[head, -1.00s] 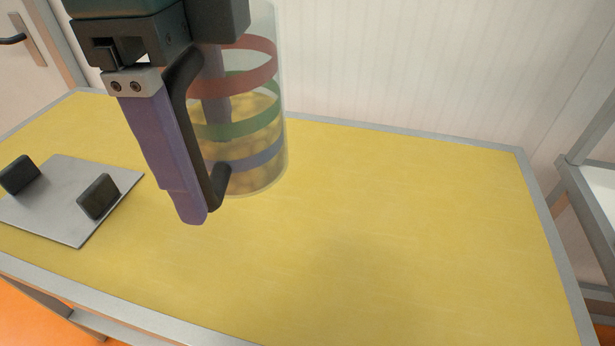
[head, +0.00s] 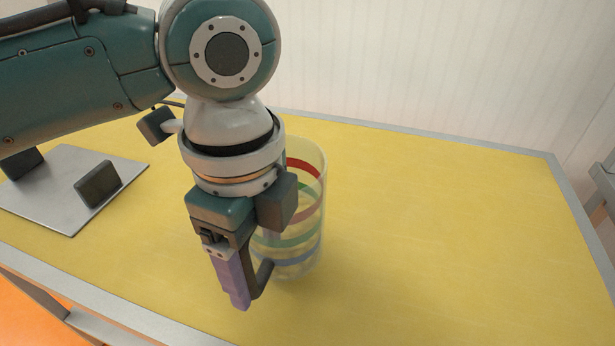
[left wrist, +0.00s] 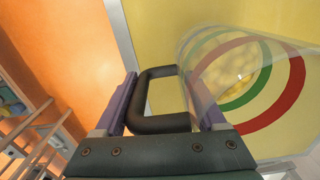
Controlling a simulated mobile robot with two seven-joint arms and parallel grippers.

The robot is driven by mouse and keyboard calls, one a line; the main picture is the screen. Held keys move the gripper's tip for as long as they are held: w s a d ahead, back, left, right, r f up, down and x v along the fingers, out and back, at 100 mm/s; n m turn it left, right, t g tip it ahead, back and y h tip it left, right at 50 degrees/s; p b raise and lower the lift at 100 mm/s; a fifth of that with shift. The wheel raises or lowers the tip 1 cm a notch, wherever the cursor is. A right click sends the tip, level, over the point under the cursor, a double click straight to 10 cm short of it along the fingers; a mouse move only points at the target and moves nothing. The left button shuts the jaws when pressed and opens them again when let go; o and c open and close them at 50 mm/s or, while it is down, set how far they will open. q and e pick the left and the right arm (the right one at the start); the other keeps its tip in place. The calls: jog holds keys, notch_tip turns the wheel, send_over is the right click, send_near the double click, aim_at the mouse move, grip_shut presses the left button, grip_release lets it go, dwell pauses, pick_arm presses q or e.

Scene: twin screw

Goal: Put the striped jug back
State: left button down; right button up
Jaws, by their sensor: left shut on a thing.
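The striped jug (head: 308,212) is clear, with red, green and blue bands and a dark handle (head: 263,276). It is upright at the middle of the yellow table; whether its base touches the table I cannot tell. My left gripper (head: 238,296), with purple fingers, is shut on the jug's handle, on the jug's left side. In the left wrist view the handle (left wrist: 146,92) is between the two fingers, and the jug (left wrist: 262,82) extends to the right. My arm hides part of the jug. My right gripper is out of view.
A grey metal plate (head: 60,208) with dark upright blocks (head: 98,184) lies on the left of the yellow table (head: 430,230). The table's right side is clear. A white wall (head: 420,70) stands behind it.

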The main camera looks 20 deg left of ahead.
aim_at(260, 275)
pick_arm(q)
jog(key=shift+f+b, duration=0.3)
jog(key=shift+f, duration=1.9)
jog(key=shift+f, duration=0.1)
grip_release()
jog(key=shift+r, duration=0.55)
notch_tip(260, 275, up, 11)
jog(key=shift+r+p, duration=0.1)
jog(key=shift+p, duration=0.65)
